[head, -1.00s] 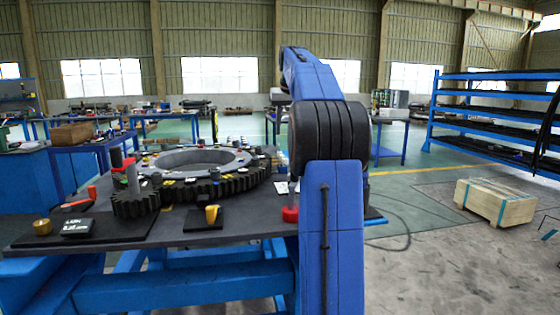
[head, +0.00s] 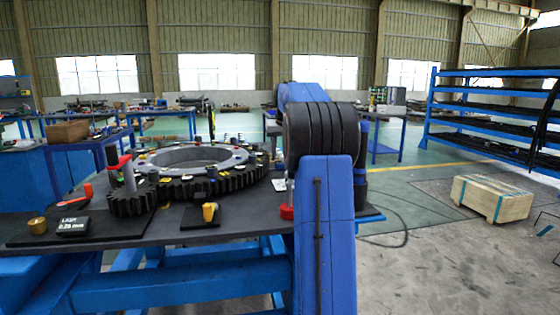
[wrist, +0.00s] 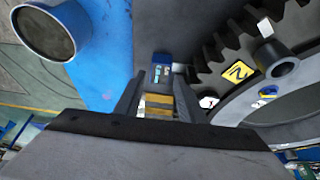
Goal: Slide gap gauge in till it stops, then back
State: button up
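My gripper (wrist: 158,95) shows in the wrist view with its two dark fingers close together. A yellow-and-brown banded piece, seemingly the gap gauge (wrist: 158,104), fills the space between them. A small blue block with a label (wrist: 161,69) shows just past the fingertips; I cannot tell whether it is part of the gauge. The toothed ring (wrist: 222,50), with a yellow tag marked 2 (wrist: 239,71), lies right of the fingers. In the head view the large ring gear (head: 225,184) meshes with a small gear (head: 132,203). My arm hides the gripper there.
A readout (head: 74,226) seems to show LASH 0.25 mm. A brass cylinder (head: 37,225) and a yellow piece on a black pad (head: 209,212) sit at the table front. A wooden crate (head: 492,198) is on the floor.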

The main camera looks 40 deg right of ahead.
aim_at(280, 162)
jog(key=shift+x, duration=1.65)
grip_shut()
jog(key=shift+s+d, duration=0.45)
jog(key=shift+d, duration=0.25)
jog(key=shift+s+d, duration=0.45)
jog(key=shift+d, duration=0.25)
grip_release()
jog(key=shift+d, duration=0.1)
